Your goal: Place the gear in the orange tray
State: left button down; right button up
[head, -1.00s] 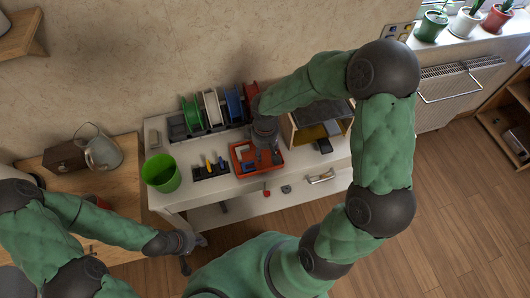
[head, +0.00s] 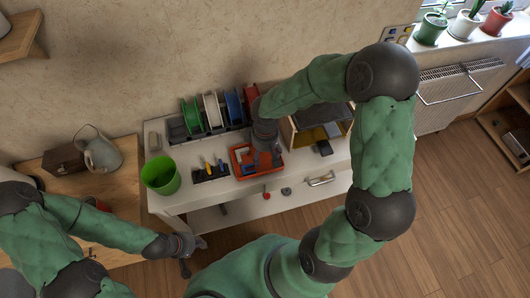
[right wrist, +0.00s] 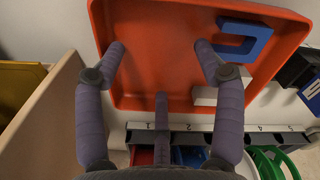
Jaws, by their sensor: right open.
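The orange tray (head: 237,165) stands on the white workbench and fills much of the right wrist view (right wrist: 150,85). A blue C-shaped part (right wrist: 243,40) and a white block (right wrist: 222,95) show at its one side. A small grey round part (head: 286,191), perhaps the gear, lies near the bench's front edge, right of the tray; it is too small to be sure. My right gripper (right wrist: 160,47) is open and empty, with its fingers over the tray. In the head view the right gripper (head: 270,156) hides part of the tray. My left gripper (head: 188,258) hangs in front of the bench, its fingers unclear.
A small red part (head: 266,195) lies left of the grey one. A green bucket (head: 161,177), a tool rack (head: 211,173), coloured spools (head: 212,111) and a wooden box (head: 320,112) surround the tray. A metal handle (head: 320,181) is at the front right.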

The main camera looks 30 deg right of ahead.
aim_at(265, 156)
notch_tip(265, 156, up, 12)
jog(key=p, duration=0.4)
